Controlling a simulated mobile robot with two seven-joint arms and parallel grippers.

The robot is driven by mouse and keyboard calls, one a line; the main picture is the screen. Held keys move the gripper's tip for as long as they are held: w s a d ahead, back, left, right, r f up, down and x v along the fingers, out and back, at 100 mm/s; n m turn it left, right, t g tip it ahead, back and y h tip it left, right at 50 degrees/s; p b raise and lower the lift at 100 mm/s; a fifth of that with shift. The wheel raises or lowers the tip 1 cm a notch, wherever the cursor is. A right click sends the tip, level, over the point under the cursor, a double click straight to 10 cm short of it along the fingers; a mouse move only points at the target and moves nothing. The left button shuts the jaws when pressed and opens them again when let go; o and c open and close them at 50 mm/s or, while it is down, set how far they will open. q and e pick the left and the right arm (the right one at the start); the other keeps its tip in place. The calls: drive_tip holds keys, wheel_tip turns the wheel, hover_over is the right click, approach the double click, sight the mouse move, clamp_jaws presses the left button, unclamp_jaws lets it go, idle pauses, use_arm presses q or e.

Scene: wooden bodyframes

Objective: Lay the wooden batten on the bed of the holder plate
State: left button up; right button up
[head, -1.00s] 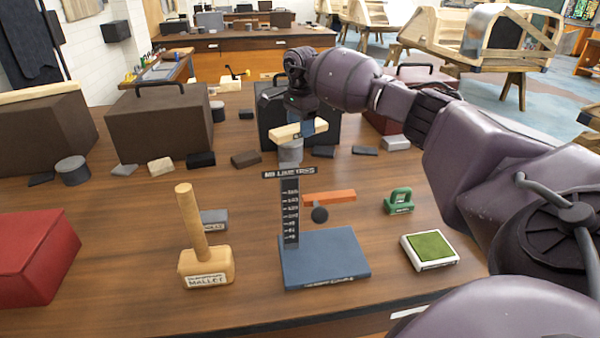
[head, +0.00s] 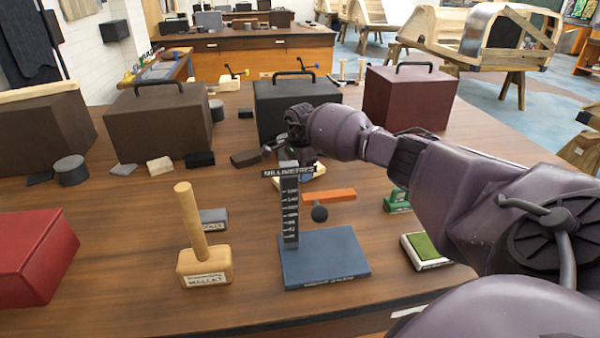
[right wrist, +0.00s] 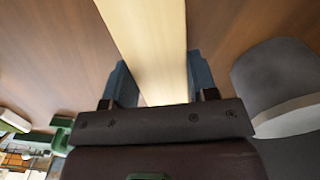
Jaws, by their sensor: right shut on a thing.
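The wooden batten (head: 320,170) is a pale straight bar. My right gripper (head: 306,176) is shut on it and holds it behind the upright scale of the blue plate. In the right wrist view the batten (right wrist: 150,45) runs between the two blue fingers of the gripper (right wrist: 160,82). In the head view the scale's post and sign hide part of the batten and fingers. The blue plate (head: 325,262), which I take as the holder plate, lies flat near the front edge, its top bare in front of the scale. My left gripper is not in view.
A wooden mallet (head: 205,265) stands left of the plate. An orange bar (head: 330,195) with a dark ball is beside the scale. A green-topped pad (head: 425,250) and a green item (head: 397,200) are right, partly behind my arm. Cases (head: 297,105) and small blocks stand behind.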

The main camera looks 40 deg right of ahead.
drive_tip(key=shift+f, duration=0.35)
drive_tip(key=shift+f, duration=0.15)
drive_tip(key=o, duration=1)
drive_tip(key=shift+c, duration=0.2)
